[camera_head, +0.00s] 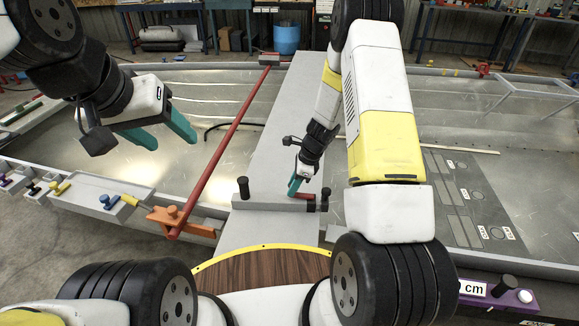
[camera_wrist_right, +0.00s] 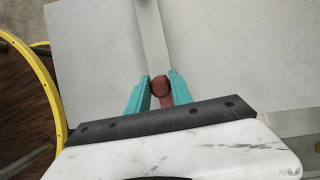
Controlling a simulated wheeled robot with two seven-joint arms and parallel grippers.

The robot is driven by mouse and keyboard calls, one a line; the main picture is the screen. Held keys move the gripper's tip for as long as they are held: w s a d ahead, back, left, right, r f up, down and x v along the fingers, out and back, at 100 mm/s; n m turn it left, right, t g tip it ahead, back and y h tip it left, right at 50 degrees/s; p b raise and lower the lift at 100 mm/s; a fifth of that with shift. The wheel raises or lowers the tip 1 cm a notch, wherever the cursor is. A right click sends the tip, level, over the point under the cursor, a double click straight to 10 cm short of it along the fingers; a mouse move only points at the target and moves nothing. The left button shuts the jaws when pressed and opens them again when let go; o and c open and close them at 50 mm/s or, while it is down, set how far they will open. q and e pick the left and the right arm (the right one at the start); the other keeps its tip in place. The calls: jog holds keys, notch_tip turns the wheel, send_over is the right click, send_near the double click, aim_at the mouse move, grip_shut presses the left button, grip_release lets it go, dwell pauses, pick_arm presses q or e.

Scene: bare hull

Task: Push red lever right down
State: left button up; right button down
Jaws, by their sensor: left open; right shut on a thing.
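The red lever (camera_head: 306,196) lies at the right side of the grey centre console, near a black bracket (camera_head: 322,200). My right gripper (camera_head: 294,186) reaches down to it from above with its teal fingers. In the right wrist view the fingers (camera_wrist_right: 160,92) are shut on the red lever's rounded end (camera_wrist_right: 160,86), one on each side. The lever's exact tilt is hard to tell. My left gripper (camera_head: 160,132) is open and empty, held in the air at the left, well away from the lever.
A black knob (camera_head: 243,187) stands on the left of the console. A long red bar (camera_head: 222,145) slants across the hull to an orange bracket (camera_head: 178,218). A yellow-rimmed wooden disc (camera_head: 265,266) lies in front of me. The console's middle strip (camera_head: 285,110) is bare.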

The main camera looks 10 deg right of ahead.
aim_at(299, 194)
jog(key=shift+a+f+h, duration=0.15)
jog(key=shift+h, duration=0.15)
jog(key=c, duration=1.1)
grip_release()
jog(key=shift+c, duration=0.2)
jog(key=v, duration=0.7)
jog(key=shift+r, duration=0.35)
